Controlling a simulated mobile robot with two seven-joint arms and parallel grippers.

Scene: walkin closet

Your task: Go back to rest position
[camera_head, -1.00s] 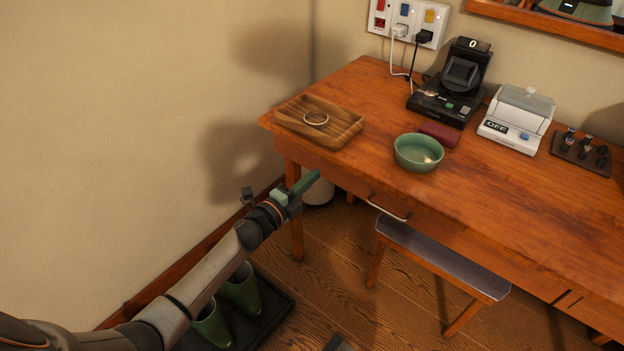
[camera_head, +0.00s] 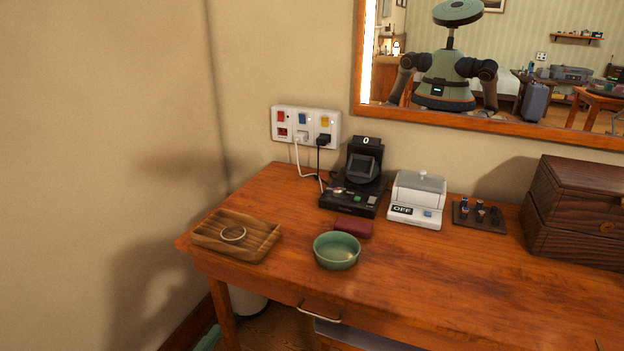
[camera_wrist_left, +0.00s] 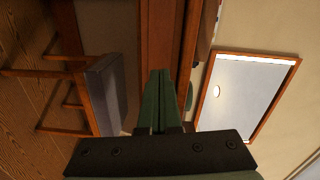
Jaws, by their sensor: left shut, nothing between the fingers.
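My left gripper shows only as a small green tip (camera_head: 208,339) at the bottom edge of the head view, left of the table's front left leg. In the left wrist view its two green fingers (camera_wrist_left: 158,100) are together, with nothing between them. The rest of my left arm is out of the head view. My right gripper is not in view.
The wooden table (camera_head: 440,285) carries a wooden tray (camera_head: 205,237) with a ring, a green bowl (camera_head: 337,252), a black device (camera_head: 355,190), a white box (camera_head: 418,200) and a dark chest (camera_head: 580,210). A mirror (camera_head: 500,125) hangs behind. A bench (camera_wrist_left: 105,95) stands by the table.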

